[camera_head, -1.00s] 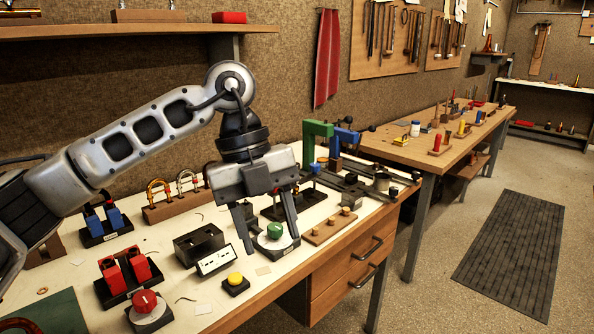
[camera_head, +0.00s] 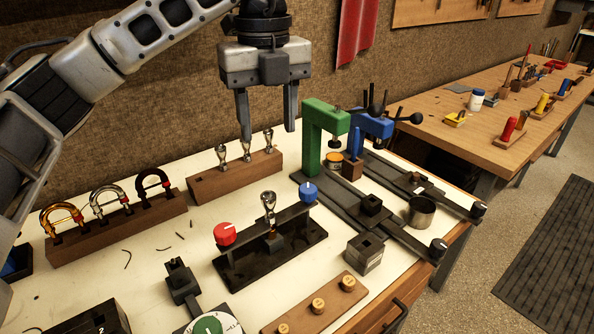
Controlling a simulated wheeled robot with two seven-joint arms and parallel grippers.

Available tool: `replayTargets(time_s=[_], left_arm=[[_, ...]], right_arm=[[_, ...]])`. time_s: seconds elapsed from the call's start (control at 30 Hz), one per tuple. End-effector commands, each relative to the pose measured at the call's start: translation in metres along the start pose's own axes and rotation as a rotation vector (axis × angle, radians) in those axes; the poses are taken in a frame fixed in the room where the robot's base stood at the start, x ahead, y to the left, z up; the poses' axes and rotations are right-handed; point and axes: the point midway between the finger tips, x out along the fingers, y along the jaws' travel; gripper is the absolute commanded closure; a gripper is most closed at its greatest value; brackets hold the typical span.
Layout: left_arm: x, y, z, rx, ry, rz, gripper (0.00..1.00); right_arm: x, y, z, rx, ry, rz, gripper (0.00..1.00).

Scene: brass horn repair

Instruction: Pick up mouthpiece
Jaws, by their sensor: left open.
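Three silver mouthpieces stand upright in a wooden block at the back of the bench: a left one (camera_head: 222,160), a middle one (camera_head: 246,152) and a right one (camera_head: 268,141). Another silver mouthpiece (camera_head: 268,203) stands upright in a black fixture (camera_head: 285,258) with a red and a blue knob. My left gripper (camera_head: 267,134) is open and empty, fingers pointing down. In the picture its fingertips lie around the tops of the middle and right mouthpieces in the block; how far apart they are in depth I cannot tell. My right gripper is not visible.
The wooden block (camera_head: 215,187) stands near the wall. A green clamp press (camera_head: 312,150) and a blue one (camera_head: 372,122) stand to its right. A rack with curved tubes (camera_head: 150,222) is at the left. A wooden strip with round pegs (camera_head: 300,318) lies in front.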

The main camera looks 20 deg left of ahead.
Motion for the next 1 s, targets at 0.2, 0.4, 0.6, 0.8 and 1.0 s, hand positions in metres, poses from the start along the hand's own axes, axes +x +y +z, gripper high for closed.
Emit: replayTargets(time_s=[0.2,0.4,0.6,0.8,1.0], left_arm=[[0.031,0.001,-0.001,0.003,0.005,0.003,0.51],[0.071,0.001,-0.001,0.001,0.002,0.003,0.51],[0.100,0.001,-0.001,0.001,0.001,0.001,0.51],[0.113,0.002,-0.001,0.001,0.001,0.002,0.51],[0.142,0.008,-0.004,0.001,0.003,0.002,0.51]], right_arm=[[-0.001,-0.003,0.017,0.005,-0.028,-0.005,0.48],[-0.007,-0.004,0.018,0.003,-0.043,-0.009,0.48],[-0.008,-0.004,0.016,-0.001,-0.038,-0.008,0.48],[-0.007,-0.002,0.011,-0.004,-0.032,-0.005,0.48],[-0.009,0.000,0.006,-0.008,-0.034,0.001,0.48]])
